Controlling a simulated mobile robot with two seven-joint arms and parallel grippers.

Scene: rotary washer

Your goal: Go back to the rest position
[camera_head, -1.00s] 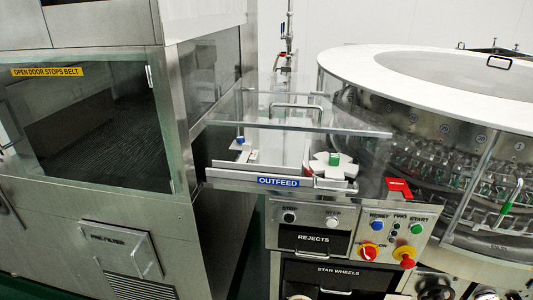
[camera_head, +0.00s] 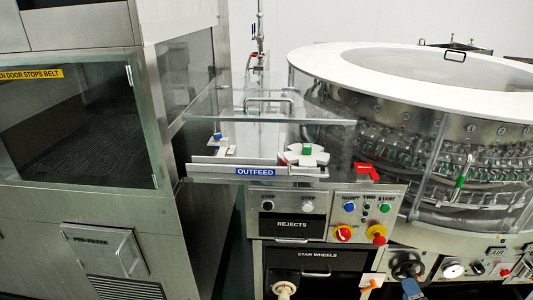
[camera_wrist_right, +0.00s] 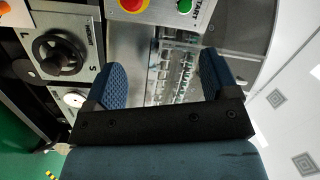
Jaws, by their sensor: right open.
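My right gripper (camera_wrist_right: 164,78) is open in the right wrist view, with its two blue ribbed fingers apart and nothing between them. Beyond the fingers is a metal and glass machine front. In the head view only a small blue tip (camera_head: 412,289), apparently of my right gripper, shows at the bottom edge, in front of the lower control panel. My left gripper is not in view.
The outfeed tray (camera_head: 212,172) and the control panel (camera_head: 335,228) jut out between a steel cabinet (camera_head: 190,235) and the round washer (camera_head: 300,58). A black handwheel (camera_wrist_right: 62,52) and a red button (camera_wrist_right: 133,4) show near the gripper.

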